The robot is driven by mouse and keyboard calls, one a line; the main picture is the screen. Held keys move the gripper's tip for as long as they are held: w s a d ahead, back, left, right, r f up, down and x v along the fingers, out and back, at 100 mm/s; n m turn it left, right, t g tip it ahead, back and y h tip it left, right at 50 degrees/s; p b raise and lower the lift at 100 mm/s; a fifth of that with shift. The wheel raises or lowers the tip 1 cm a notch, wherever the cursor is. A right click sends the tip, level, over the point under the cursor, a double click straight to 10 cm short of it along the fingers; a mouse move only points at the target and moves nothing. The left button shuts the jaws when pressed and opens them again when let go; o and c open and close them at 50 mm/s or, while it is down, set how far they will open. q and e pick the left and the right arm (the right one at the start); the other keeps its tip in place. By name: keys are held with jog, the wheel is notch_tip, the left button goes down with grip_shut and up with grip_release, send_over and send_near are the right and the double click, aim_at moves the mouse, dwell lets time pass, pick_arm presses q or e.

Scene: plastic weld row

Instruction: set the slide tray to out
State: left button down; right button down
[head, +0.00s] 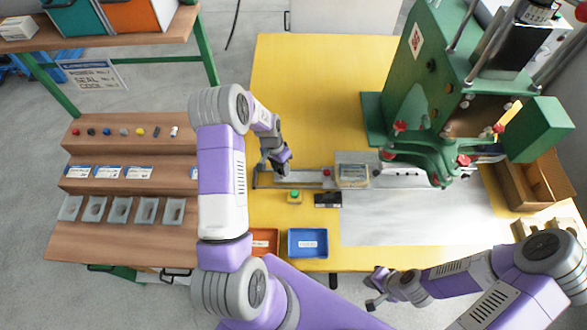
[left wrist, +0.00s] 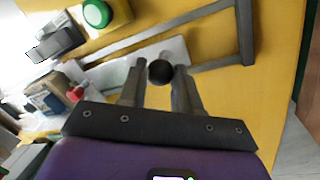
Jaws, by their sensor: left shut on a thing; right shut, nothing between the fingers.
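The slide tray (head: 308,182) is a grey metal strip on a rail that runs left to right across the yellow table toward the green press. A block-like fixture (head: 352,172) with a pale top sits on the rail, right of my left gripper. My left gripper (head: 281,170) points down at the rail's left part. In the left wrist view its fingers (left wrist: 160,80) are shut on a dark round knob (left wrist: 160,70) above a light metal plate. The tray's right part near the press is partly hidden. My right gripper (head: 374,287) is shut and empty at the front, away from the tray.
The green press (head: 425,85) stands at the right, with red knobs. A green button (head: 294,196) and a small dark box (head: 327,200) lie in front of the rail. Orange (head: 264,240) and blue (head: 308,242) bins stand at the front edge. Wooden shelves (head: 130,195) are at left.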

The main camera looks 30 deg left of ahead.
pick_arm(q)
jog(key=shift+s+a+b, duration=0.15)
jog(key=shift+s+a, duration=0.4)
jog(key=shift+a, duration=0.35)
jog(key=shift+s+a+b, duration=0.1)
jog(key=shift+s+a, duration=0.45)
jog(key=shift+a, duration=0.35)
jog(key=shift+s+a+b, duration=0.15)
jog(key=shift+s+a, duration=0.4)
jog(key=shift+a, duration=0.35)
jog(key=c, duration=0.8)
grip_release()
jog(key=shift+a, duration=0.15)
jog(key=shift+r, duration=0.25)
notch_tip(320, 180, up, 7)
jog(key=a, duration=0.1)
jog(key=shift+a+p, duration=0.15)
jog(key=shift+p, duration=0.25)
